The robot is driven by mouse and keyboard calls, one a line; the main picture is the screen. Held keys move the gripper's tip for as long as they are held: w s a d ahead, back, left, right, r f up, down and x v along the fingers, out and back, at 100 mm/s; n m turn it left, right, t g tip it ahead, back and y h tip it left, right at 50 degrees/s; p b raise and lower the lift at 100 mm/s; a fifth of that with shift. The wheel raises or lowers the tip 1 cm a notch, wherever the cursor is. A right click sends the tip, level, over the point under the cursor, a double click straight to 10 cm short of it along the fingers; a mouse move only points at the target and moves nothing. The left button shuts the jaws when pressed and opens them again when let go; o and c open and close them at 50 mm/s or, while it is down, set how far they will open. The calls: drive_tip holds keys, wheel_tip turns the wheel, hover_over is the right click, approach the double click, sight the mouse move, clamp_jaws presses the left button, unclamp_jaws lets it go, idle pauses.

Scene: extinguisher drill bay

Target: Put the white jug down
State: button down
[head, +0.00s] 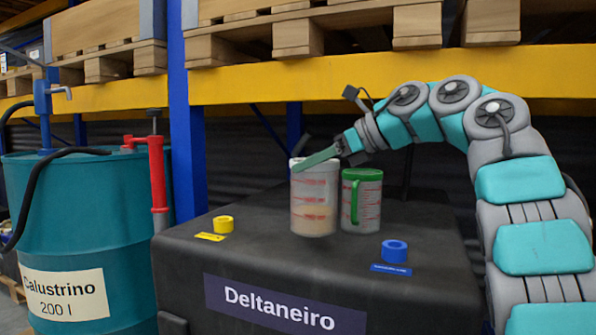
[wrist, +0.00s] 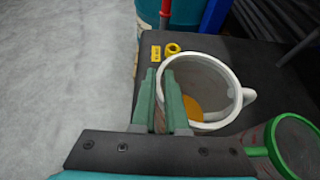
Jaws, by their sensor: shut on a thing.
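The white jug (head: 314,205) is a clear measuring jug with a white rim, red marks and a pale orange content in its lower part. It stands upright at the black tank's top; I cannot tell whether its base touches. My gripper (head: 304,164) comes in from the right and is shut on the jug's wall at the rim. In the wrist view the fingers (wrist: 166,95) straddle the left side of the white rim (wrist: 226,70), with the jug's handle (wrist: 249,96) on the far right side.
A green-rimmed jug (head: 361,202) stands close on the right, also in the wrist view (wrist: 297,148). The black tank (head: 250,258) bears a yellow cap (head: 223,224) at left and a blue cap (head: 394,250) at front right. A teal drum (head: 80,230) stands left; a yellow shelf beam (head: 270,82) runs above.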

drive_tip(key=shift+w+a+f+p, duration=0.1)
drive_tip(key=shift+w+a+f, duration=0.3)
drive_tip(key=shift+w+f, duration=0.35)
drive_tip(key=shift+w+a+f+p, duration=0.1)
drive_tip(key=shift+w+a+f, duration=0.45)
drive_tip(key=shift+w, duration=0.45)
drive_tip(key=shift+w+a+f+p, duration=0.1)
drive_tip(key=shift+w+a+f, duration=0.2)
drive_tip(key=shift+w+f, duration=0.5)
drive_tip(key=shift+w, duration=0.1)
drive_tip(key=c, duration=0.9)
unclamp_jaws()
drive_tip(key=shift+c, duration=0.2)
